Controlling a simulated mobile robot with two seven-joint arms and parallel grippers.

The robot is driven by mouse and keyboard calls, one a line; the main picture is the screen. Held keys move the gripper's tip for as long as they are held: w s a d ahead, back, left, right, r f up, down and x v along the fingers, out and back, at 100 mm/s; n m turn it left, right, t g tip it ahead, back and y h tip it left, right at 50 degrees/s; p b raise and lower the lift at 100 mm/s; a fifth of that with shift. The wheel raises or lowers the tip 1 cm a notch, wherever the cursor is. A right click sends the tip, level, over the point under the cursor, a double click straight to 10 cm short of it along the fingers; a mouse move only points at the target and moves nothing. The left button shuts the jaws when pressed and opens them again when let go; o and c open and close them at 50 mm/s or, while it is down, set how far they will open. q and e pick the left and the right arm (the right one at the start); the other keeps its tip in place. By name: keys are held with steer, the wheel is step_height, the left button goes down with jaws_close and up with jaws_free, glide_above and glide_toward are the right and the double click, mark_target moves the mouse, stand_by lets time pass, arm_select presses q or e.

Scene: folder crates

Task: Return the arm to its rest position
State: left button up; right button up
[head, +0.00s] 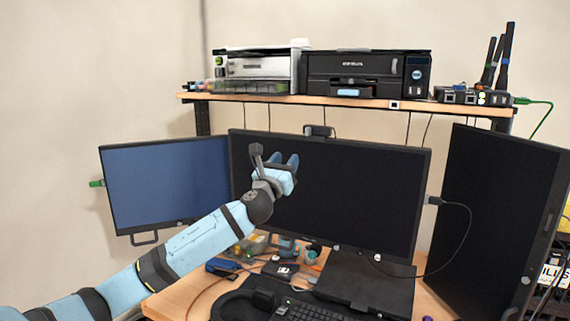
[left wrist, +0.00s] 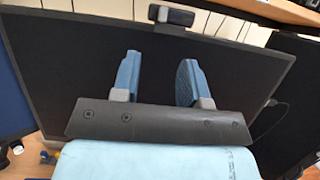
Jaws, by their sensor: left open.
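My left arm (head: 205,236) reaches in from the lower left in the head view, light blue with dark joints. My left gripper (head: 283,162) is raised in front of the dark middle monitor (head: 350,190). In the left wrist view its two blue fingers (left wrist: 158,82) stand apart with nothing between them. The middle monitor (left wrist: 55,75) fills the background there. My right gripper is not in view.
A blue-screened monitor (head: 165,185) stands at the left and a dark monitor (head: 495,210) at the right. A shelf (head: 290,99) above holds a printer (head: 365,72). The desk below holds a keyboard (head: 305,311) and clutter. Cables hang at the right.

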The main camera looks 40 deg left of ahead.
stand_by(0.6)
arm_select(q)
steer(key=s+d+f+n+g+h, duration=0.1)
steer(key=d+f+n+g+h, duration=0.2)
steer(key=f, duration=0.7)
steer(key=s+d+f+n+g, duration=0.1)
steer(key=s+d+f+n, duration=0.3)
steer(key=f, duration=0.6)
steer(key=s+d+f+n+g+h, duration=0.2)
steer(key=s+d+f+n, duration=0.35)
steer(key=f, duration=0.35)
steer(key=s+d+f+n+g+h, duration=0.15)
steer(key=s+d+f+n, duration=0.25)
steer(key=d+f, duration=0.45)
steer(key=s+d+f+n+g+h, duration=0.1)
steer(key=s+d+f+n, duration=0.25)
steer(key=s, duration=0.35)
steer(key=s+d+f+n+g, duration=0.1)
steer(key=s+d+f+n, duration=0.2)
steer(key=s+f+n, duration=0.25)
steer(key=s+d+f+n+g+h, duration=0.1)
steer(key=s+d+f+n+g, duration=0.2)
steer(key=s, duration=0.4)
step_height(320, 180, up, 10)
steer(key=s+n+t+p, duration=0.1)
steer(key=p, duration=1.2)
steer(key=shift+s+r+n, duration=0.15)
steer(key=shift+s+n, duration=0.2)
